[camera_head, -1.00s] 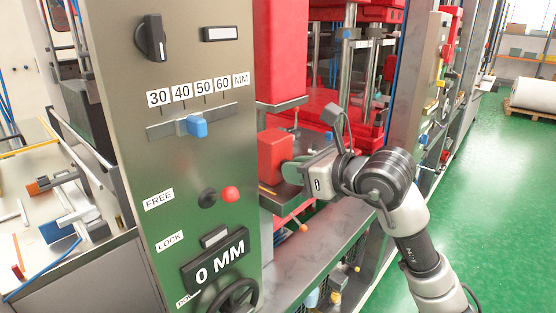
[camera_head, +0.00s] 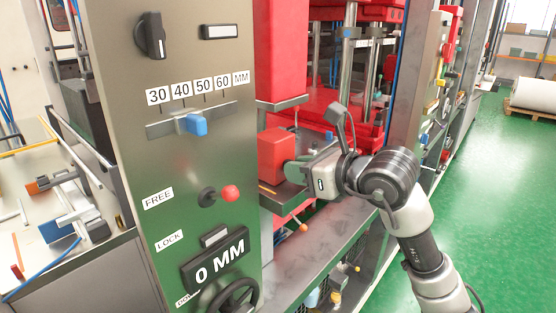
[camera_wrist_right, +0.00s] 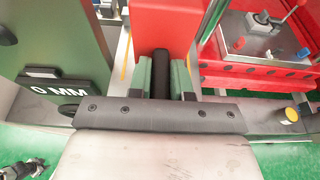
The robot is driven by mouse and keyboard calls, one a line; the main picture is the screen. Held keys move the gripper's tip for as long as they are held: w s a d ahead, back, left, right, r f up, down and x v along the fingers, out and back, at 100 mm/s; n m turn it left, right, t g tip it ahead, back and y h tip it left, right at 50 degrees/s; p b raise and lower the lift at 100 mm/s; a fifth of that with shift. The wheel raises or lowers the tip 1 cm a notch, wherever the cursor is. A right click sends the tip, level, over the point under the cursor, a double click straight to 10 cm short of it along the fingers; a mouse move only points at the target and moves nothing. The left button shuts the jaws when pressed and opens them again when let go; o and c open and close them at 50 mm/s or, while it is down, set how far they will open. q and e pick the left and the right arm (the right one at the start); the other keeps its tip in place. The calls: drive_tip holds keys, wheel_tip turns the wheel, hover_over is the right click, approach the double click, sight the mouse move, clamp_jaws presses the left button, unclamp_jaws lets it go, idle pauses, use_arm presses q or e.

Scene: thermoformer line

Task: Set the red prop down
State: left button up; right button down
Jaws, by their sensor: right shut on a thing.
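The red prop (camera_head: 275,157) is a red block upright beside the grey control panel in the head view. It is low, under a taller red column, and its underside is at or just above a dark metal ledge; I cannot tell if it touches. In the right wrist view the red prop (camera_wrist_right: 165,27) is straight ahead, with a black grip (camera_wrist_right: 160,72) on its near side. My right gripper (camera_head: 293,172) comes in from the right, its green-padded fingers (camera_wrist_right: 160,78) shut on that grip. My left gripper is not in view.
The control panel (camera_head: 190,60) with a blue slider (camera_head: 193,124), a red button (camera_head: 230,193) and a "0 MM" display stands close left of the prop. Red machine parts and metal posts (camera_head: 347,70) are behind. A cluttered bench (camera_head: 90,265) is at left; green floor (camera_head: 490,190) is clear at right.

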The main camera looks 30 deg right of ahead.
drive_tip(key=shift+s+d, duration=0.2)
drive_tip(key=shift+s, duration=0.2)
drive_tip(key=shift+s+d+b, duration=0.3)
drive_tip(key=shift+s+b, duration=0.3)
drive_tip(key=shift+s, duration=0.2)
drive_tip(key=shift+s+d, duration=0.15)
drive_tip(key=shift+s, duration=0.2)
drive_tip(key=shift+s+d+b, duration=0.1)
drive_tip(key=shift+s+b, duration=0.2)
drive_tip(key=shift+s, duration=0.05)
drive_tip(key=c, duration=1)
unclamp_jaws()
drive_tip(key=shift+o, duration=0.2)
drive_tip(key=shift+f, duration=0.1)
